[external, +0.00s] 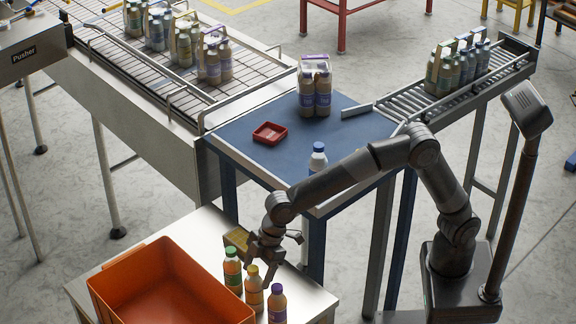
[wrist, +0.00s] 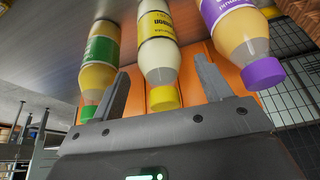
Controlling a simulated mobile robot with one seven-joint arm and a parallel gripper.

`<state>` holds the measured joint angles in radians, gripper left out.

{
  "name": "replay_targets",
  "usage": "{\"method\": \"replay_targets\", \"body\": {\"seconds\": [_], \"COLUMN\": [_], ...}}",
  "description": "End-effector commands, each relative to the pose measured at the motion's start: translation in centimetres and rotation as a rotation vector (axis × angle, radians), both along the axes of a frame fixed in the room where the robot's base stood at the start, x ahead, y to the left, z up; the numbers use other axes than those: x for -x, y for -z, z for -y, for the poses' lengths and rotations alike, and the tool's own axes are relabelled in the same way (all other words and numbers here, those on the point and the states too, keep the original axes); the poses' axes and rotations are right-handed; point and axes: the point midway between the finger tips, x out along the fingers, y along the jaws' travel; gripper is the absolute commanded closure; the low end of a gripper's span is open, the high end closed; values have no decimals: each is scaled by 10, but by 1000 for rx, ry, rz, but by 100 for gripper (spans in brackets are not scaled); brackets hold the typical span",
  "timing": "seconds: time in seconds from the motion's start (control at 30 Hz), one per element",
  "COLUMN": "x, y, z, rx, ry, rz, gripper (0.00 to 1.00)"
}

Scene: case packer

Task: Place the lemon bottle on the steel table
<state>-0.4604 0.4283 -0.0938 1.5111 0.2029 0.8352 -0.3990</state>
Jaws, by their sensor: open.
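The lemon bottle (external: 254,291), with a yellow cap and yellow label, stands upright on the steel table (external: 205,228), between a green-capped bottle (external: 232,272) and a purple-capped bottle (external: 277,305). My gripper (external: 266,268) is low beside these bottles, with its jaws open. In the wrist view the lemon bottle (wrist: 158,50) shows between the two spread fingers of my gripper (wrist: 163,68), its cap near the palm. A gap shows on each side of it. The green-labelled bottle (wrist: 100,55) and purple-labelled bottle (wrist: 235,35) lie outside the fingers.
An orange crate (external: 165,290) stands beside the bottles on the steel table.

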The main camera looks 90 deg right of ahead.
Motion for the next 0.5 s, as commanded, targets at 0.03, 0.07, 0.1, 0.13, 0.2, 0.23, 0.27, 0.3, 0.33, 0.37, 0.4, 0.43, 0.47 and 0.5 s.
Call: {"method": "replay_targets", "body": {"seconds": [0.03,0.07,0.1,0.13,0.2,0.23,0.27,0.3,0.33,0.37,0.4,0.43,0.47,0.5], "x": [3,5,8,10,14,16,18,20,21,23,24,25,26,27], "y": [-13,-19,-28,-34,-47,-53,-57,-64,-68,-72,-76,-78,-81,-83], "z": [3,5,7,9,12,14,15,17,18,18,19,20,21,21], "rx": [-1,-1,-1,-1,-1,-1,-1,-1,-1,-1,-1,-1,0,1], "ry": [0,-1,0,0,0,0,0,0,0,0,0,0,-1,-1], "rz": [5,4,5,5,5,3,3,3,3,3,3,2,2,1], "gripper": [29,29,29,29,29,29,29,29,29,29,29,29,29,29]}}
